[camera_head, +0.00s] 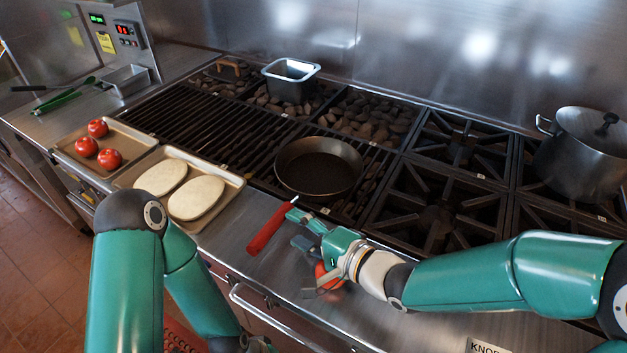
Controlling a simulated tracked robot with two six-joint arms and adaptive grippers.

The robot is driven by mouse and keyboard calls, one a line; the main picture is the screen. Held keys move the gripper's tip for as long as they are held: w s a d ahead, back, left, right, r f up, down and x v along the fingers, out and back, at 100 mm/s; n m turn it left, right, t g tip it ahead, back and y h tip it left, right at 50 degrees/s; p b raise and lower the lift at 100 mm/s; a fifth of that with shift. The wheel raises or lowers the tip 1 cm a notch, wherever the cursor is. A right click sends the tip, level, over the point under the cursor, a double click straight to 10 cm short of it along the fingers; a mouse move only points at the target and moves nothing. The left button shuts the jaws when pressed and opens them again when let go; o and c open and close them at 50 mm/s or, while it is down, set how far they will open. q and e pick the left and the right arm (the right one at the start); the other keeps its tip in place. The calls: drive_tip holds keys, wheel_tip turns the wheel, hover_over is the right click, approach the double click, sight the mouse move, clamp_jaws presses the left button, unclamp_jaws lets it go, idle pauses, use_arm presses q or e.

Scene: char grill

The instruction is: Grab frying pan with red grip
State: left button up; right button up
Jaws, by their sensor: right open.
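The dark frying pan (319,168) sits on the grill grate near the middle of the head view. Its red grip (270,227) points toward me, over the steel front edge. My right gripper (300,228) is just right of the red grip, with its jaws open. One finger lies close to the grip's upper end; I cannot tell whether it touches. My left arm comes in at the lower left and bends downward; its gripper is outside the frame.
A tray with tomatoes (127,141) and a tray with flatbreads (236,181) stand left of the pan. A metal container (290,80) is behind it. The burner grates (437,205) right of the pan are empty.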

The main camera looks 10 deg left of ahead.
sight(282, 221)
drive_tip(key=p+x, duration=0.1)
drive_tip(key=x, duration=0.5)
drive_tip(key=shift+a, duration=0.3)
drive_tip(key=shift+s, duration=0.1)
clamp_jaws()
drive_tip(key=shift+r, duration=0.15)
